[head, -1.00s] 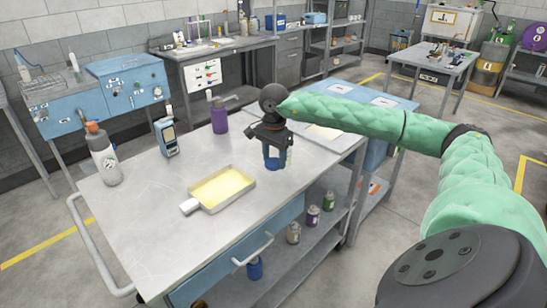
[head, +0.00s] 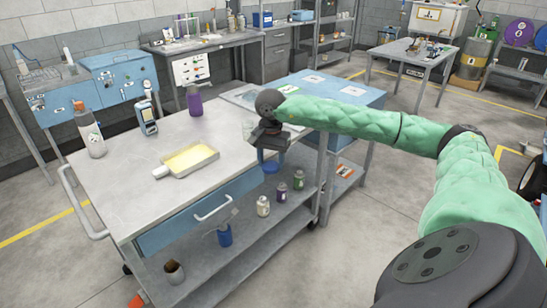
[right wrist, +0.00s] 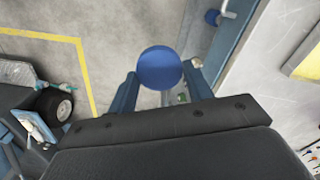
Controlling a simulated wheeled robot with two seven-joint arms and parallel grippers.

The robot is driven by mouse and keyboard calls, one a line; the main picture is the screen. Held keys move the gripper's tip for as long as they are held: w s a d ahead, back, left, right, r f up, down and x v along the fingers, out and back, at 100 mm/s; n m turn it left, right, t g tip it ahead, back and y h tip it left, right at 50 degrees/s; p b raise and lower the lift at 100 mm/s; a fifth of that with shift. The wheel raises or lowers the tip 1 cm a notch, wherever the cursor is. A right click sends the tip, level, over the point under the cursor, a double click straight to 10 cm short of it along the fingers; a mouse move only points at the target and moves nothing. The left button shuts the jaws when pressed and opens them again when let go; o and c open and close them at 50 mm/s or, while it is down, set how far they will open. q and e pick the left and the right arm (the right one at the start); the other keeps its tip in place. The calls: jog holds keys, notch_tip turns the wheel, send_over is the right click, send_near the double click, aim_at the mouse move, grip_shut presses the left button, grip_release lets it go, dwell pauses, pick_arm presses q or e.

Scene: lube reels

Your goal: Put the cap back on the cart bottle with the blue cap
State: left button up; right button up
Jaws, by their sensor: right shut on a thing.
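My right gripper (head: 269,158) points down beside the right edge of the cart top (head: 150,200). It is shut on a round blue cap (head: 270,168). In the right wrist view the cap (right wrist: 160,68) sits between the two fingers, with floor behind it and the cart edge to the right. A pale, clear container (head: 248,130) stands on the cart top just left of the gripper, partly hidden by it; I cannot tell whether its mouth is open. My left gripper is out of view.
A white bottle with an orange top (head: 90,135), a handheld meter (head: 147,118), a purple bottle (head: 195,101) and a yellow-filled tray (head: 190,160) stand on the cart. Several small bottles, including a blue one (head: 224,235), stand on the lower shelf.

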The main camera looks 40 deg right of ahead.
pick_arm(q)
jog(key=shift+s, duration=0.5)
pick_arm(e)
jog(key=s+a+f+n, duration=0.1)
jog(key=a+f+n, duration=0.3)
jog(key=a, duration=0.6)
jog(key=s+a+f+n, duration=0.1)
jog(key=a+f+n, duration=0.3)
jog(key=a, duration=0.6)
jog(key=s+a+f+n, duration=0.1)
jog(key=a+f+n, duration=0.3)
jog(key=a, duration=0.6)
jog(key=shift+a+f, duration=0.25)
jog(key=shift+f, duration=0.65)
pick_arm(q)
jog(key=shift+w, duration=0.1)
